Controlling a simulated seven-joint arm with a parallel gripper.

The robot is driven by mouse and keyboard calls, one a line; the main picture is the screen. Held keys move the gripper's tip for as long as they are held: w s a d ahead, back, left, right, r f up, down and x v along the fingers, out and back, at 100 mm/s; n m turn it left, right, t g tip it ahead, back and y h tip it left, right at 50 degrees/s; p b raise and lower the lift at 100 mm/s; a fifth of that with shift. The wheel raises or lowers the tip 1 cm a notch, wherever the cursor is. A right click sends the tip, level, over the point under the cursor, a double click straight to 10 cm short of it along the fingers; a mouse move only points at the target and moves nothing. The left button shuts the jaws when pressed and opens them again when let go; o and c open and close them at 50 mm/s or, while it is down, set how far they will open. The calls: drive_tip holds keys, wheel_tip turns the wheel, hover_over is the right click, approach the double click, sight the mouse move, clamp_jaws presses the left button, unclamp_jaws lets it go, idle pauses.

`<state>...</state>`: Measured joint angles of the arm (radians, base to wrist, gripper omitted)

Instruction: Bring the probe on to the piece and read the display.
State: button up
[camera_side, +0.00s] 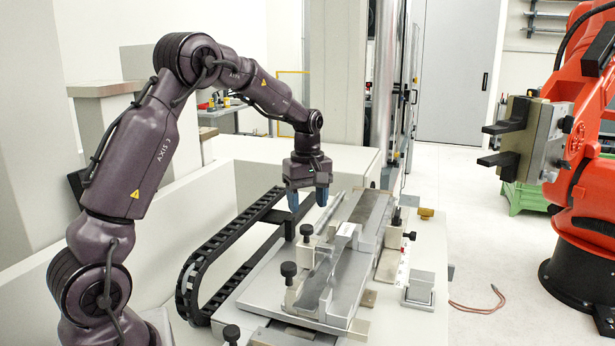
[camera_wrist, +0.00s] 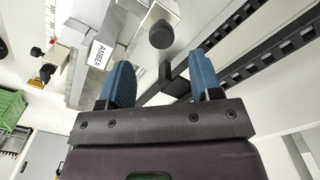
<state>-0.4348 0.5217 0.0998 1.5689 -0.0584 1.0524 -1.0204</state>
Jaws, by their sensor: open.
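My gripper (camera_side: 308,199) hangs fingers-down above the back left of a silver metal fixture (camera_side: 345,275). Its two blue fingers are apart with nothing between them; they also show in the wrist view (camera_wrist: 161,70). A long grey metal bar (camera_side: 370,210) lies along the fixture, but I cannot tell whether it is the piece. A white label reading A5083 (camera_wrist: 101,54) sits on metal left of the fingers in the wrist view. A black knob (camera_wrist: 161,35) stands just beyond the fingertips, apart from them. I cannot make out a probe or a display.
Several black knobs, one at the front left (camera_side: 289,270), stand up around the fixture. A black cable chain (camera_side: 215,250) loops at its left. An orange robot (camera_side: 590,150) with a dark jaw stands at the right.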

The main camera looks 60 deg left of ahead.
wheel_tip(320, 180, up, 7)
idle(0.3)
idle(1.0)
drive_tip(key=s+d+r+m+t, duration=0.2)
drive_tip(key=s+d+m, duration=0.7)
drive_tip(key=d, duration=0.2)
drive_tip(key=s+d+r+m+t, duration=0.2)
drive_tip(key=s+d+m+t, duration=0.1)
drive_tip(key=s+d+m, duration=0.6)
drive_tip(key=shift+s+d+t, duration=0.3)
drive_tip(key=shift+s+d, duration=0.45)
drive_tip(key=shift+d, duration=0.1)
